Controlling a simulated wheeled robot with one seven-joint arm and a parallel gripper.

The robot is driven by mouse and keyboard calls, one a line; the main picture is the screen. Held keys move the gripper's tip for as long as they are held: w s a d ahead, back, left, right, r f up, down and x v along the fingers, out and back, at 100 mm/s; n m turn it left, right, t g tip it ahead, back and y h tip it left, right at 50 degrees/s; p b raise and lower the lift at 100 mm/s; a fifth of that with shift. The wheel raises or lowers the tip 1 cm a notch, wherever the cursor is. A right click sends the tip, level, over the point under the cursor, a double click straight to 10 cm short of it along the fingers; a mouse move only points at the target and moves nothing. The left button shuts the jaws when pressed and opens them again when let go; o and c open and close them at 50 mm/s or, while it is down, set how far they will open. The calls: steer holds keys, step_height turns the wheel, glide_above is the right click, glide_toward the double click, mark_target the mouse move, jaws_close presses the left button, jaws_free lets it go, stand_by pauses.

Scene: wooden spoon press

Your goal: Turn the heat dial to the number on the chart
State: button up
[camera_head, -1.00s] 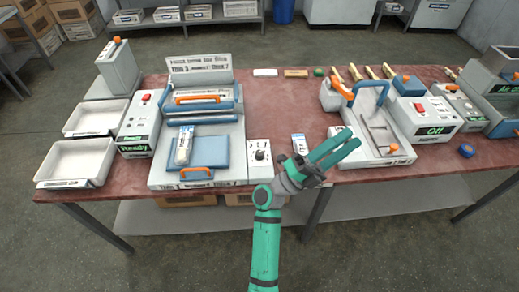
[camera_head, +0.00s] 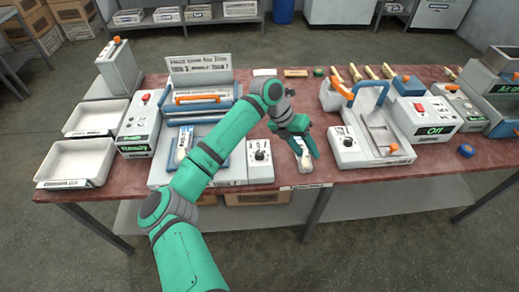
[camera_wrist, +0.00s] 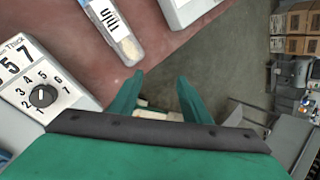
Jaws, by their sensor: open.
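A dark dial (camera_head: 260,153) sits on a white panel right of the blue-handled press. A second dark dial (camera_head: 347,141) sits on the right-hand machine. In the wrist view a black dial (camera_wrist: 43,96) has numbers from 1 to 7 around it; its exact setting is unclear. A white chart board (camera_head: 200,68) stands behind the press; its heat-time writing is too small to read fully. My gripper (camera_head: 306,150) is open and empty, just right of the first dial, above a packet (camera_head: 305,165). Its spread fingers (camera_wrist: 160,95) touch nothing in the wrist view.
A packet marked "Thin" (camera_wrist: 120,32) lies near the dial in the wrist view. The press (camera_head: 203,102) and white trays (camera_head: 78,162) fill the left. A machine reading "Off" (camera_head: 433,130) stands right. The table's front edge is close.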

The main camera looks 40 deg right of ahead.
mark_target(259, 152)
steer(key=w+a+r+n+t+y, duration=0.1)
steer(key=w+a+r+t+y, duration=0.1)
steer(key=w+a, duration=0.35)
steer(key=w+a+r+t+y, duration=0.2)
steer(key=w+a+t, duration=0.1)
steer(key=w, duration=0.5)
step_height(259, 152, down, 11)
steer(key=c, duration=1)
steer(key=shift+c, duration=0.2)
